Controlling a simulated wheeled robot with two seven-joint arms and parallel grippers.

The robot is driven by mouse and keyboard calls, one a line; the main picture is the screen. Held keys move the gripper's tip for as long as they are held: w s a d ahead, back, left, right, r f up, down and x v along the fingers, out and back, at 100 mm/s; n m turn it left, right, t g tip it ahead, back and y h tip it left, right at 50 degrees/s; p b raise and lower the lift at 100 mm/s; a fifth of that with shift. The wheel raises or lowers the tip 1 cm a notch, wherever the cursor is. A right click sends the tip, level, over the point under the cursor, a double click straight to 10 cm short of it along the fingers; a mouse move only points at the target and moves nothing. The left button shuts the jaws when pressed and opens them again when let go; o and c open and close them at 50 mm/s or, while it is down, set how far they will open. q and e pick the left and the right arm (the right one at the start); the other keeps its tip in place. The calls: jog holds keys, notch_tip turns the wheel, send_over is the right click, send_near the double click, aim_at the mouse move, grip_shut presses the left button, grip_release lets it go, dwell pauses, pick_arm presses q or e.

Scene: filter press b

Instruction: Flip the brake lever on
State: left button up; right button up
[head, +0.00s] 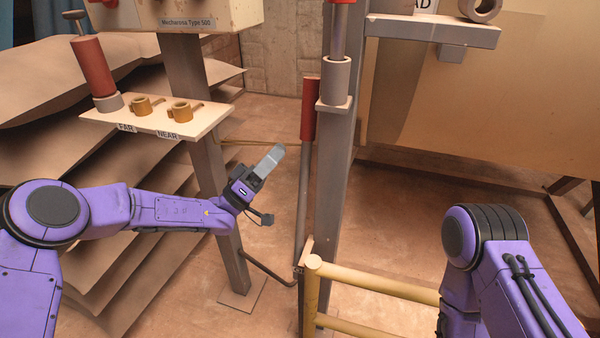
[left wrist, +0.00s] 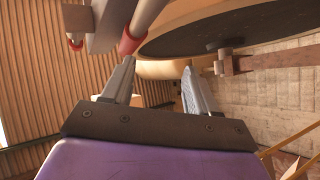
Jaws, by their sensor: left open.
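A long lever with a red grip (head: 309,108) and a grey rod stands nearly upright beside a grey post in the head view. I take it to be the brake lever; no label shows on it. Its foot is low down, near the yellow rail. My left gripper (head: 272,160) is to the left of the rod, below the red grip and apart from it. In the left wrist view its two fingers (left wrist: 158,88) are spread with nothing between them. A red-ended grey bar (left wrist: 128,43) shows beyond the left finger; I cannot tell which part it is. My right gripper is out of view.
A cream shelf (head: 200,118) marked FAR and NEAR holds another red handle (head: 93,68) and brass sockets. The grey post (head: 345,150) stands right of the lever. A yellow rail (head: 375,282) lies low in front. Stacked brown sheets (head: 100,150) fill the left.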

pick_arm(q)
jog(key=d+r+m+g+h+b, duration=0.1)
jog(key=d+r+m+g+h, duration=0.2)
jog(key=d+r+m+g, duration=0.2)
notch_tip(320, 180, up, 4)
jog(key=m+g, duration=0.3)
jog(key=g, duration=0.1)
jog(key=shift+d+r+g, duration=0.25)
jog(key=shift+d+g, duration=0.05)
jog(key=shift+d, duration=0.1)
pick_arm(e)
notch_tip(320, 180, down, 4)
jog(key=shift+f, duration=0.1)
pick_arm(q)
jog(key=shift+s, duration=0.1)
grip_shut()
jog(key=shift+a+b, duration=0.1)
jog(key=shift+b, duration=0.2)
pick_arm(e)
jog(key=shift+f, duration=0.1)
